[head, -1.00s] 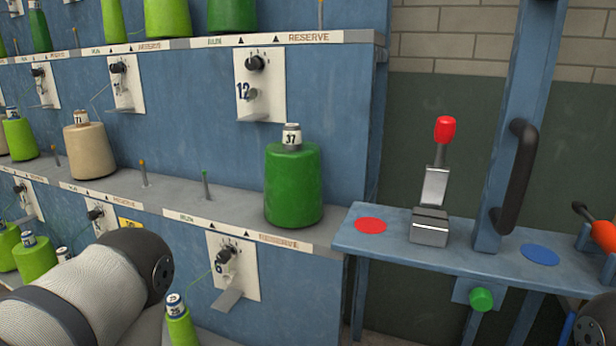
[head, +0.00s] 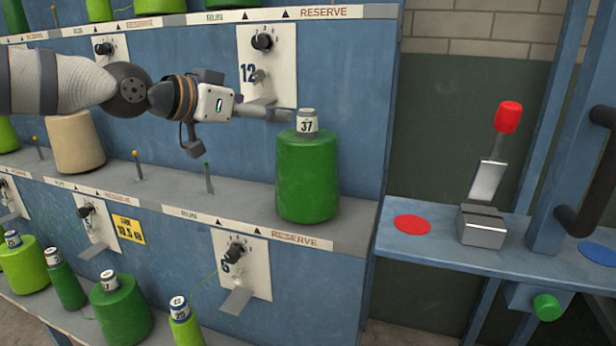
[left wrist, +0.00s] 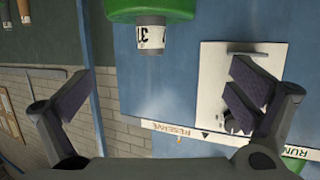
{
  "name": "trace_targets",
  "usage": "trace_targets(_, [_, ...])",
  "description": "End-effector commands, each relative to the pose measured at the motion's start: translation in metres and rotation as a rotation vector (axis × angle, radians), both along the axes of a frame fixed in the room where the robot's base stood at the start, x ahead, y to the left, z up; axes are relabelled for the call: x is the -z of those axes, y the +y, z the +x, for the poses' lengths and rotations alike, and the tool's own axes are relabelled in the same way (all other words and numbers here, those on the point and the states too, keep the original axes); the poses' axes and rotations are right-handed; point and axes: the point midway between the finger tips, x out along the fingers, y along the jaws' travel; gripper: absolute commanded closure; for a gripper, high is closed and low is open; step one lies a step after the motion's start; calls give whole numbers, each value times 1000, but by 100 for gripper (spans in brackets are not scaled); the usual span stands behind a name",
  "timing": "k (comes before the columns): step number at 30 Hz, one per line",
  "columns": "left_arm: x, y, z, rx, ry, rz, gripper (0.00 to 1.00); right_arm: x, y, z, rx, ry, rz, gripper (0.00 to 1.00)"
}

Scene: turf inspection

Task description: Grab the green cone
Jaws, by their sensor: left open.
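The green cone (head: 307,178) is a large dark green yarn package with a white tube top marked 37. It stands upright on the grey middle shelf, near the shelf's right end. My left gripper (head: 282,115) is at the height of the cone's tube top, just to its left, with its fingers pointing right. In the left wrist view the cone (left wrist: 150,8) shows inverted at the top edge, its tube between the lines of the spread fingers (left wrist: 163,95). The gripper is open and empty. My right gripper is not in view.
A grey peg (head: 208,178) and a beige cone (head: 76,143) stand left on the same shelf. Plate 12 (head: 268,65) is on the blue panel behind. Several green cones are below left. A blue bench (head: 440,255) with a red-handled lever (head: 508,117) is at right.

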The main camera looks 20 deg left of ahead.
Motion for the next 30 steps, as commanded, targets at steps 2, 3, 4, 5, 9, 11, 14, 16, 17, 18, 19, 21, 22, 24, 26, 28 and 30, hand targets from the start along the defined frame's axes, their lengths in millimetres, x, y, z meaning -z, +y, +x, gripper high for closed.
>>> trace_targets(2, [26,-8,21,0,26,3,0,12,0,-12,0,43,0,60])
trace_targets(3, [28,-12,28,1,26,2,0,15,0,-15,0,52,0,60])
trace_targets(4, [29,-13,33,0,24,2,0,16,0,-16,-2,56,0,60])
trace_targets(5, [29,-15,36,0,25,1,0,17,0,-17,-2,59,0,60])
trace_targets(9, [31,-23,51,0,20,-1,0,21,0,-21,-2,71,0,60])
trace_targets(11, [36,-28,62,1,21,0,0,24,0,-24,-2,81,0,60])
trace_targets(14, [42,-35,78,1,22,-2,0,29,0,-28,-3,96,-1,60])
trace_targets(16, [43,-39,86,1,20,-2,0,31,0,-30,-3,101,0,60])
trace_targets(17, [43,-39,87,1,19,-2,0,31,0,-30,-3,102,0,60])
trace_targets(18, [42,-40,88,1,18,-3,0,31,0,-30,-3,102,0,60])
trace_targets(19, [41,-40,89,0,17,-3,0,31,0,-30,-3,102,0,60])
trace_targets(21, [39,-40,88,1,14,-3,0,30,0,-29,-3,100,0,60])
trace_targets(22, [39,-40,88,1,14,-3,0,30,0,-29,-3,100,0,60])
trace_targets(24, [38,-40,88,1,14,-3,5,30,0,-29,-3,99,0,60])
trace_targets(26, [38,-40,88,1,14,-3,18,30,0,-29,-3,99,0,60])
trace_targets(28, [39,-40,88,1,14,-3,34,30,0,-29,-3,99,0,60])
trace_targets(30, [39,-40,88,1,15,-3,50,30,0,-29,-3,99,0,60])
